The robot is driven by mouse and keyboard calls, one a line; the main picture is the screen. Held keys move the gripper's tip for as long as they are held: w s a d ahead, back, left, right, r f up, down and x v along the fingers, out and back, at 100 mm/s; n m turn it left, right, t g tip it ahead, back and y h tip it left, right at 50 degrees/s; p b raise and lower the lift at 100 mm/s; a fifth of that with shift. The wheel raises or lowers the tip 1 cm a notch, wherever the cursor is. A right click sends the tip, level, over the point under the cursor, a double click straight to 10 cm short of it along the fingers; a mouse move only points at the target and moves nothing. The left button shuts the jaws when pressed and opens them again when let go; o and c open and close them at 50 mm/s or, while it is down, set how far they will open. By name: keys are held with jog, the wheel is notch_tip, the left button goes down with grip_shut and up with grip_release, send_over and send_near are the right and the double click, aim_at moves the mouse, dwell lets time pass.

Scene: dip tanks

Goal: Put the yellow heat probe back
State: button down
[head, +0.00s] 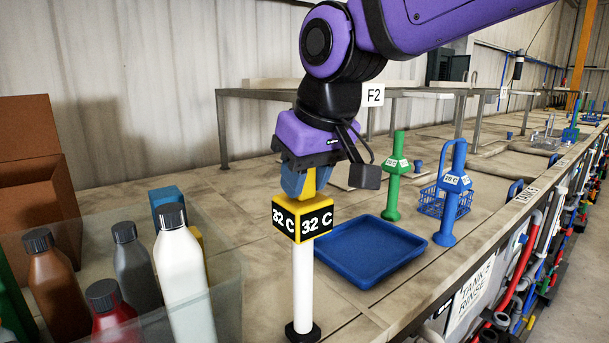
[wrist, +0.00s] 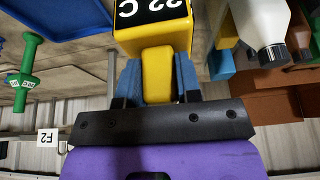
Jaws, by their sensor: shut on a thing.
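The yellow heat probe (head: 302,217) has a square yellow head with black "32 C" panels, a white stem below and a black disc at the bottom. It is upright in the head view, at the front beside the clear bottle bin. My gripper (head: 305,184) is above it, with its blue fingers shut on the yellow handle. In the wrist view the yellow handle (wrist: 158,74) sits between both fingers; the stem is hidden there. I cannot tell whether the black disc touches the worktop or hangs just above it.
A blue tray (head: 368,250) lies right of the probe. A green probe (head: 394,180) and a blue probe (head: 450,205) stand behind it, near a blue wire basket (head: 430,203). The clear bin (head: 225,300) holds several bottles at left. The worktop's edge runs along the right.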

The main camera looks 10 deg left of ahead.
jog(key=c, duration=0.8)
grip_release()
jog(key=v, duration=1.2)
jog(key=shift+r, duration=0.15)
jog(key=s+d+f+m+t+h, duration=0.1)
jog(key=d+f+m, duration=0.35)
jog(key=d, duration=0.95)
jog(key=s+d+f+m+t+h, duration=0.1)
jog(key=s+d+f+m+h, duration=0.3)
jog(key=d, duration=1.1)
jog(key=s+d+f+m+y, duration=0.1)
jog(key=s+d+f, duration=0.2)
jog(key=d+f, duration=0.4)
jog(key=shift+s+d+f+y, duration=0.15)
jog(key=shift+d+f+y, duration=0.2)
jog(key=shift+f, duration=0.15)
